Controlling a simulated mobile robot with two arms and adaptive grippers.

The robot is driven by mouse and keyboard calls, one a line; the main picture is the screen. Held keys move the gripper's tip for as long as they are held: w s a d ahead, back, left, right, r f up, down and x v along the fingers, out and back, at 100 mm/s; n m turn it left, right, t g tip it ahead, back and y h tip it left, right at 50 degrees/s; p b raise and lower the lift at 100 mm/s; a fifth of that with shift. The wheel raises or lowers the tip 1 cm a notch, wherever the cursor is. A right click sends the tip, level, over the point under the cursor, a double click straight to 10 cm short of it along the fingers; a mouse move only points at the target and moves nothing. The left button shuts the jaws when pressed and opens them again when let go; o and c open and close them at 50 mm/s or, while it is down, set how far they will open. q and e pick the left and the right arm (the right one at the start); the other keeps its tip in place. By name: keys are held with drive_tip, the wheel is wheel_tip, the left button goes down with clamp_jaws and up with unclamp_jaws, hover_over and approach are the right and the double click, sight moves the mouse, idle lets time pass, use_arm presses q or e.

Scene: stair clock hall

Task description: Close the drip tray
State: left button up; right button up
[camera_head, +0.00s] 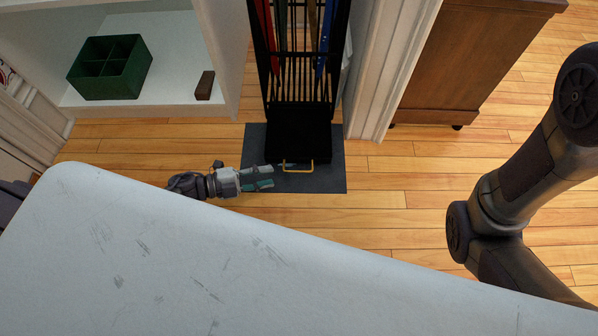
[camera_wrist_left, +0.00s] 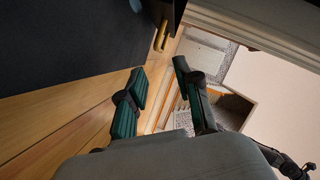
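The black drip tray (camera_head: 298,135) sticks out from the foot of a tall black rack (camera_head: 300,72), over a dark mat (camera_head: 328,180). Its yellow handle (camera_head: 298,169) is at the front edge and also shows in the left wrist view (camera_wrist_left: 160,36). My left gripper (camera_head: 272,177) is just left of the handle in the head view. In the wrist view its two green-padded fingers (camera_wrist_left: 160,82) are spread, with nothing between them. The handle appears beyond the fingertips, apart from them. My right arm shows at the right, but its gripper is out of view.
A pale, scuffed surface (camera_head: 150,250) fills the foreground. A white shelf (camera_head: 180,85) at left holds a green divided box (camera_head: 110,68) and a small brown block (camera_head: 204,86). A white post (camera_head: 385,75) and wooden cabinet (camera_head: 465,60) stand right of the rack. Floor right of the mat is clear.

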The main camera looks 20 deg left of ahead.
sight(298, 171)
use_arm(q)
drive_tip(key=b+x, duration=0.4)
drive_tip(key=x, duration=0.5)
drive_tip(key=shift+w+d+f, duration=0.1)
drive_tip(key=shift+w+f, duration=0.05)
drive_tip(key=shift+w+d, duration=0.2)
drive_tip(key=shift+d, duration=0.1)
clamp_jaws()
